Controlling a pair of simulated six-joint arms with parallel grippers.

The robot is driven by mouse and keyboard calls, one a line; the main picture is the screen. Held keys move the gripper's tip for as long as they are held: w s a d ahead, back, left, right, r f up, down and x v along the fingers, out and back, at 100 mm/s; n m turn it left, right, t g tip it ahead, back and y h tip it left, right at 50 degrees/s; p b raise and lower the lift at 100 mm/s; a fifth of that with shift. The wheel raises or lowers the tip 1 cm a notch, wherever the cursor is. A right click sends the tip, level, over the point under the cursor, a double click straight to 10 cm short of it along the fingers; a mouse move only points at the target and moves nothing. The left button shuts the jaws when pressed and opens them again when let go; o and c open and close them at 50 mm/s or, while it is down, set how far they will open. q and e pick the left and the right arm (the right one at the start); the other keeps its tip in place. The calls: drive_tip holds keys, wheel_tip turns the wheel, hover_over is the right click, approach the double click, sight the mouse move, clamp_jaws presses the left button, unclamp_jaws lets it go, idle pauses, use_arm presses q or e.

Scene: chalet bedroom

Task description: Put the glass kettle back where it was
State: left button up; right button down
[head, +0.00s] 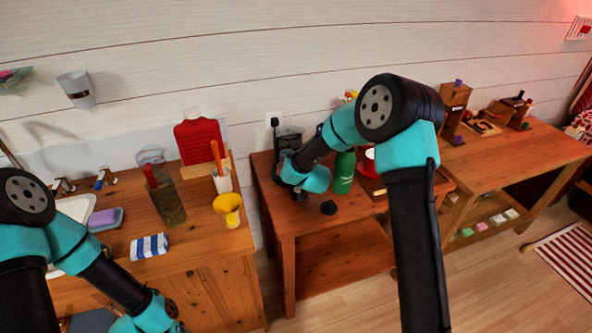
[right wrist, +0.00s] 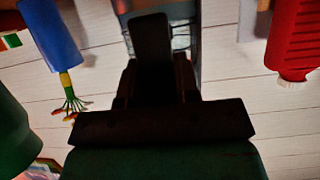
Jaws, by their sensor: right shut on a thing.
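The glass kettle (head: 290,138), dark and see-through, is at the back left of the small wooden table (head: 283,215), near the wall. Its lower part is hidden by my right arm, so I cannot tell whether it touches the table. My right gripper (right wrist: 151,45) is shut on it. Part of its clear, ridged body (right wrist: 187,40) shows behind the dark fingers in the right wrist view. My left arm is at the lower left of the head view, and its fingers are out of frame.
A green bottle (head: 343,172) and a red item (head: 367,161) stand right of the kettle. A small black round piece (head: 328,207) lies near the front edge. On the left counter are a tall glass vessel (head: 168,203) and a yellow cup (head: 228,208).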

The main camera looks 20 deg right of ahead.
drive_tip(key=shift+w+f, duration=0.15)
drive_tip(key=shift+f, duration=1.55)
drive_tip(key=c, duration=0.8)
unclamp_jaws()
drive_tip(key=shift+f, duration=0.2)
drive_tip(key=shift+c, duration=0.2)
drive_tip(key=shift+r, duration=0.15)
drive_tip(key=v, duration=1.2)
